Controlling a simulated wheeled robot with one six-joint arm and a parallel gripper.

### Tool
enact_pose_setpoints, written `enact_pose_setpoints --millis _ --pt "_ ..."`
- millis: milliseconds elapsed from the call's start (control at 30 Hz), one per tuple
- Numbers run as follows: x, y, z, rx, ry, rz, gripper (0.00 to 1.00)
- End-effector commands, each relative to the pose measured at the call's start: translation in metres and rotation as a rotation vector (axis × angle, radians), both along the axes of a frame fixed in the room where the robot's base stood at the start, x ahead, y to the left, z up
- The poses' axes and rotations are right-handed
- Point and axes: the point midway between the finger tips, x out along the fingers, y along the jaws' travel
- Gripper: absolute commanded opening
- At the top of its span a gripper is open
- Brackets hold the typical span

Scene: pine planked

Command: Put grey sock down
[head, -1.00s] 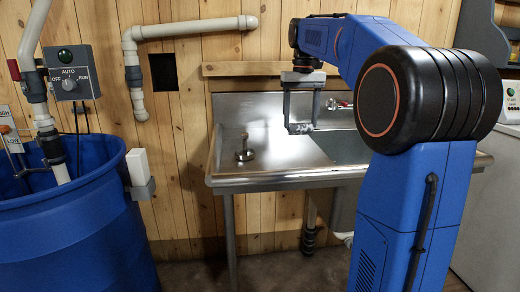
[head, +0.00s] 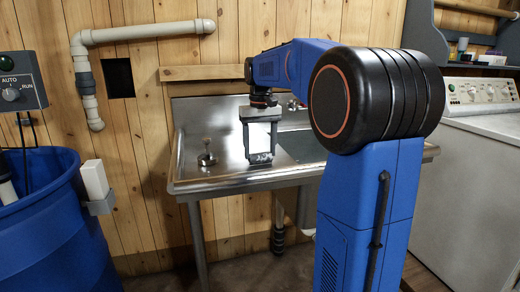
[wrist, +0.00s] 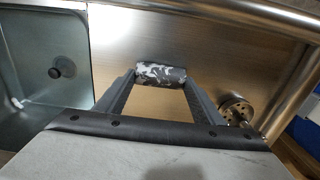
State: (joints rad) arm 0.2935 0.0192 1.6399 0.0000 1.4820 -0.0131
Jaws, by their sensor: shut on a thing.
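The grey sock (wrist: 161,74) is a rolled bundle with a mottled grey and white pattern. My gripper (wrist: 160,80) is shut on it, with a finger at each end in the wrist view.
The sink basin (wrist: 42,60) with a dark drain lies to the left in the wrist view. A round metal fitting with holes (wrist: 235,108) stands on the drainboard, right of my gripper; the raised rim borders it. A blue barrel (head: 50,225) and a white washer (head: 475,160) flank the sink.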

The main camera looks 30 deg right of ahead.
Motion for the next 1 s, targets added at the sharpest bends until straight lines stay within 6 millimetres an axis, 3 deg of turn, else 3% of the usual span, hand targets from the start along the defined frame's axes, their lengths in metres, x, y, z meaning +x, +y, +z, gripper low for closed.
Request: enact_pose_setpoints --millis 267,300,367,767,1000 --pt "0.000 0.000 -0.003 0.000 0.000 0.000 0.40" --pt "0.000 0.000 -0.002 0.000 0.000 0.000 0.71" --pt "0.000 0.000 -0.002 0.000 0.000 0.000 0.81" --pt "0.000 0.000 0.005 0.000 -0.001 0.000 0.81" --pt "0.001 0.000 0.043 -0.001 -0.003 0.000 0.81"
